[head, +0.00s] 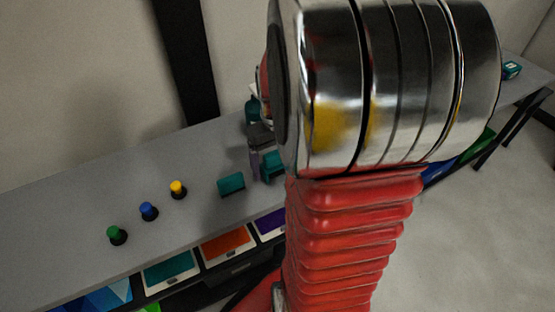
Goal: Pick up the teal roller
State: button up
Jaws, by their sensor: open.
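A teal block-like piece (231,184) lies on the grey bench top, left of my arm. A second teal piece (271,166) shows just right of it, partly hidden by my arm. I cannot tell for sure which one is the teal roller. My gripper (258,163) shows in part as dark grey fingers pointing down beside the second teal piece. It is open, and much of it is hidden behind my large silver and red arm links. I cannot tell whether a finger touches the teal piece.
On the grey bench (60,215) stand a green knob-like piece (116,235), a blue one (148,211) and a yellow one (177,189). Teal (168,271), orange (226,244) and purple (270,223) panels line the bench front. A small teal box (511,70) sits at the far right end.

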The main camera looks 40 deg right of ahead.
jog(key=c, duration=1.2)
